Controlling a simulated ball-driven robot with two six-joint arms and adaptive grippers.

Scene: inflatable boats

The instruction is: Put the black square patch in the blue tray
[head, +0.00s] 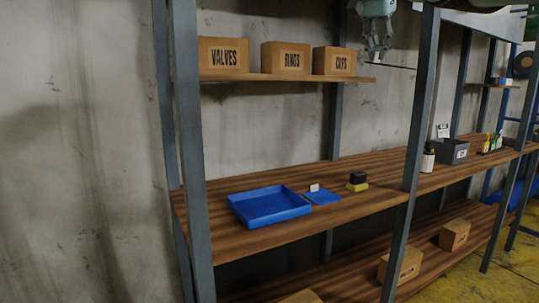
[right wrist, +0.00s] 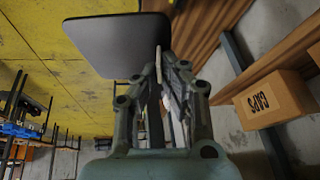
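The blue tray (head: 268,221) lies empty on the middle wooden shelf, at its left end. My right gripper (head: 376,57) hangs high at the top of the head view, above and to the right of the tray. It is shut on a pale upright tab of the black square patch (head: 396,67), which shows almost edge-on as a thin dark line. In the right wrist view the patch (right wrist: 112,45) is a dark square with rounded corners just beyond my fingertips (right wrist: 160,65). My left gripper is not in view.
A blue patch with a white tab (head: 322,198) lies beside the tray. Boxes, including CAPS (head: 334,62), fill the upper shelf. A steel post (head: 412,150) rises at the shelf front.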

